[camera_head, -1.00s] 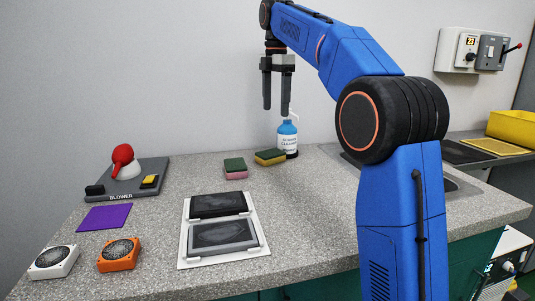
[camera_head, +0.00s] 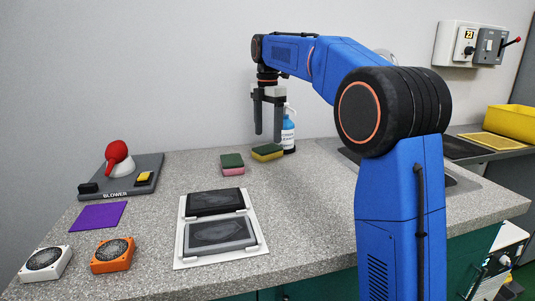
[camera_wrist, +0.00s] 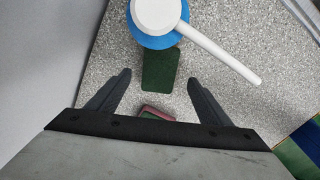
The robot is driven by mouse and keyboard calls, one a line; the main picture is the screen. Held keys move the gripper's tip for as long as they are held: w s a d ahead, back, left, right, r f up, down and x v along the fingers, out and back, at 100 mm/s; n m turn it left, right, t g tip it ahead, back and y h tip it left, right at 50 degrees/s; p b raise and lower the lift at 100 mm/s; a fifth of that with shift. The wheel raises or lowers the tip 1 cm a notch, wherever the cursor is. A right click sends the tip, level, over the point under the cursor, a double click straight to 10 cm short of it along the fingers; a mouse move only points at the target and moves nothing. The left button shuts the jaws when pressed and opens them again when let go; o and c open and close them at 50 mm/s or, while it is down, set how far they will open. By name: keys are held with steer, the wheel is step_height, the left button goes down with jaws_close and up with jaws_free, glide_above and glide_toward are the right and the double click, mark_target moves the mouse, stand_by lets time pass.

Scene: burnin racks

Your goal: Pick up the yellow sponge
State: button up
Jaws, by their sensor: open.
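The yellow sponge (camera_head: 268,154), with a dark green top, lies on the grey counter beside the blue bottle. In the wrist view only the green top of this sponge (camera_wrist: 160,70) shows, partly hidden under the bottle's head. My gripper (camera_head: 268,137) points down above the yellow sponge, open and empty. In the wrist view the sponge lies between the lines of the two fingers (camera_wrist: 160,78), below them and not touched as far as I can tell.
A blue pump bottle (camera_head: 288,136) with a white spout (camera_wrist: 225,55) stands right against the sponge's far side. A pink sponge with a green top (camera_head: 232,166) lies to the left. Counter between is clear.

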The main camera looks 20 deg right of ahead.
mark_target(268, 148)
steer(key=shift+f, duration=3.1)
steer(key=shift+c, duration=0.3)
steer(key=c, duration=1.1)
